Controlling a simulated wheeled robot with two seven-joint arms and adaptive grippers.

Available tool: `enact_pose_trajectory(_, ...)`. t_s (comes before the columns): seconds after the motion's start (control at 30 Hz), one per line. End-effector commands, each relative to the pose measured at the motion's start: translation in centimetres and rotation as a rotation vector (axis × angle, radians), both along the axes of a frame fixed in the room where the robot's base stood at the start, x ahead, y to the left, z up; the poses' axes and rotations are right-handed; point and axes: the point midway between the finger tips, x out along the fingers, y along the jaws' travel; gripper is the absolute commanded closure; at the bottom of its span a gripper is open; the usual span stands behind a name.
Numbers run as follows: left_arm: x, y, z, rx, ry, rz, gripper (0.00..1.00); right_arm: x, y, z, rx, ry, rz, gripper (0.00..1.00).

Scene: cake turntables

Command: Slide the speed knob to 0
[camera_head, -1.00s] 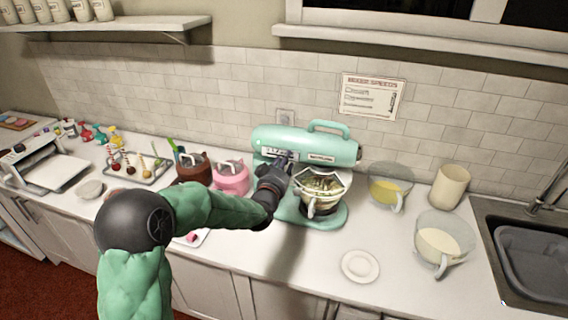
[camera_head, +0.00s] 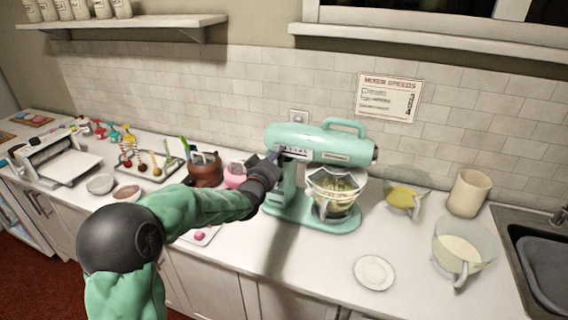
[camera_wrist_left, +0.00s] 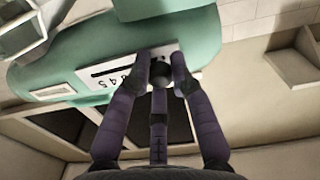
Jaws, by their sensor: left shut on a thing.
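A mint-green stand mixer (camera_head: 325,148) stands on the counter with a clear glass bowl (camera_head: 334,190) under its head. Its speed panel is on the side of the head, to the left in the head view. In the left wrist view the mixer (camera_wrist_left: 90,50) shows a pale panel (camera_wrist_left: 115,74) with a dark slot and printed numbers, of which 4 and 5 can be read. My left gripper (camera_head: 273,160) is at this panel. In the left wrist view the gripper (camera_wrist_left: 161,75) is shut on a dark round speed knob (camera_wrist_left: 162,74) at the panel's end. My right gripper is out of view.
A pink pot (camera_head: 235,174) and a brown pot (camera_head: 205,168) stand behind my left arm. A jug of yellow liquid (camera_head: 404,198), a cream cylinder (camera_head: 468,192), a jug of pale liquid (camera_head: 462,250) and a small plate (camera_head: 374,272) are right of the mixer. The front counter is mostly clear.

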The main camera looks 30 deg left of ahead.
Motion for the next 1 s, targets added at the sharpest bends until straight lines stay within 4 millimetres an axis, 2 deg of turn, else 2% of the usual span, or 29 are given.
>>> enact_pose_trajectory(0.27,-0.1,0.4,0.1,-0.002,0.000,0.007,1.00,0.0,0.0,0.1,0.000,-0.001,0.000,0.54)
enact_pose_trajectory(0.3,-0.1,0.4,0.1,-0.002,0.000,0.007,0.70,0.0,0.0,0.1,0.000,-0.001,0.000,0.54)
enact_pose_trajectory(0.37,-0.1,0.4,0.1,-0.002,0.000,0.007,0.53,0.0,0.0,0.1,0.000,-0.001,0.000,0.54)
enact_pose_trajectory(0.77,-0.3,0.2,0.1,-0.001,0.001,0.004,0.53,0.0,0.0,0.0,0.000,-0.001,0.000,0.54)
enact_pose_trajectory(0.87,-1.1,0.0,0.0,-0.001,0.002,0.005,0.53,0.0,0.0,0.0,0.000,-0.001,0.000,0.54)
enact_pose_trajectory(1.0,-3.0,-0.4,0.1,-0.001,0.001,0.006,0.53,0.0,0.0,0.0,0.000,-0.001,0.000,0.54)
